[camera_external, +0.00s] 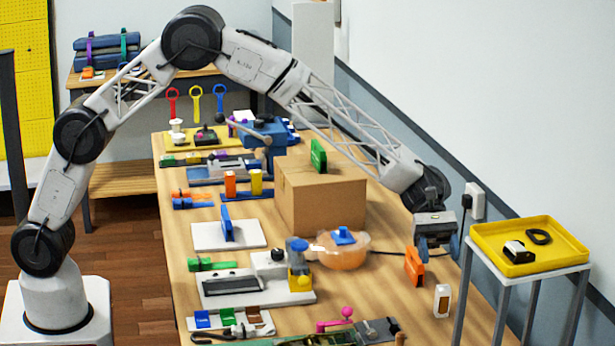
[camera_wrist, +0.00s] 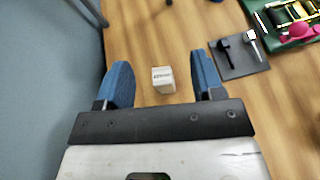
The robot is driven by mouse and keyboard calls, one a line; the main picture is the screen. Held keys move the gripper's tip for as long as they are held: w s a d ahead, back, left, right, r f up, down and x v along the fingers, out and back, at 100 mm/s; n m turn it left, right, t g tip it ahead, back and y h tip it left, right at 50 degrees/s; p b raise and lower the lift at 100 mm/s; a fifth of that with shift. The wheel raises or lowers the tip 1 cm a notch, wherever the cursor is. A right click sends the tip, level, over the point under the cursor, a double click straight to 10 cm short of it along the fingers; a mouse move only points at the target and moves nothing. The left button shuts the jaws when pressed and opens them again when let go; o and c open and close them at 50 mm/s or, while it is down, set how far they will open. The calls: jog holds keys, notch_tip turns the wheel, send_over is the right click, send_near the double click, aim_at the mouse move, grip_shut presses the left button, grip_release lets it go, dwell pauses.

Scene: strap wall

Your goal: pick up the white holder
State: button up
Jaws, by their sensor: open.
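The white holder (camera_external: 442,301) is a small upright white block on the wooden table near its right edge, with a brownish mark on its side. In the wrist view the white holder (camera_wrist: 163,80) shows from above, with small dark print, in the gap between my fingers. My gripper (camera_external: 437,250) has blue fingers spread apart and hangs above the table, higher than the holder and apart from it. The wrist view shows my gripper (camera_wrist: 162,82) open with nothing held.
An orange block (camera_external: 414,267) stands just left of the holder. A yellow tray (camera_external: 486,226) on a stand is to the right, beside the wall. A cardboard box (camera_external: 320,198) and a clear orange bowl (camera_external: 342,252) are to the left. A dark plate (camera_wrist: 238,55) shows in the wrist view.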

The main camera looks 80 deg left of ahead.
aim_at(442, 291)
jog(key=shift+w+d+f, duration=0.4)
jog(key=shift+w+f, duration=0.05)
jog(key=shift+f, duration=0.15)
jog(key=shift+f, duration=1.65)
jog(key=shift+f, duration=0.65)
notch_tip(442, 291, down, 2)
jog(key=shift+f, duration=0.1)
jog(key=shift+x, duration=0.95)
jog(key=shift+s+d+f, duration=0.15)
jog(key=shift+d, duration=0.4)
